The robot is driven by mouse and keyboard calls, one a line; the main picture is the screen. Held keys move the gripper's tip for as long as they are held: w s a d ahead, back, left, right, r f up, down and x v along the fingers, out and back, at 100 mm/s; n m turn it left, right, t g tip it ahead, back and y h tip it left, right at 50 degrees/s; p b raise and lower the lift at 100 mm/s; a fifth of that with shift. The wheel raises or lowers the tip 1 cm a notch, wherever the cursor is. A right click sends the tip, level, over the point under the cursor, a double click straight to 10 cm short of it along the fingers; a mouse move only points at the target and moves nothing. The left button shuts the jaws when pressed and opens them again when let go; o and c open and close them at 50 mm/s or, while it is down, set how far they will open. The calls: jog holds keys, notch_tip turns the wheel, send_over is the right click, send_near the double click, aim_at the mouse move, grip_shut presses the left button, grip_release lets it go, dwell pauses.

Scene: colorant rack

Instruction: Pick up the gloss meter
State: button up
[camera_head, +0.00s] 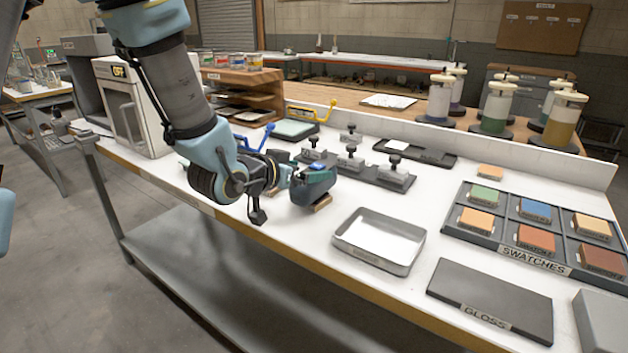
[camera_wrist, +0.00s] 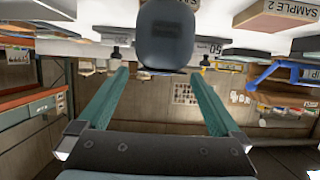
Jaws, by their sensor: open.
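The gloss meter, apparently the dark blue-grey rounded device (camera_head: 314,188), sits on the white bench just right of my gripper (camera_head: 291,177). It also shows in the wrist view as a dark rounded body (camera_wrist: 165,32) at the top middle. My gripper (camera_wrist: 158,76) is open, its two teal fingers apart and pointing at the device. The device lies in line with the gap between the fingertips; I cannot tell whether either finger touches it. The arm and fingers hide part of its left side in the head view. A dark mat labelled GLOSS (camera_head: 490,297) lies at the front right.
A metal tray (camera_head: 379,263) is right of the device. Weights with black knobs (camera_head: 350,160) stand behind it. A swatch rack (camera_head: 475,236) is at the right, and a white oven (camera_head: 128,110) at the left. In the wrist view, a SAMPLE 2 block (camera_wrist: 278,18) is at top right.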

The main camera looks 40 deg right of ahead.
aim_at(314, 168)
jog(key=shift+p+x, duration=0.5)
jog(key=shift+x, duration=1.25)
jog(key=shift+c, duration=0.4)
grip_shut()
jog(key=shift+r, duration=0.1)
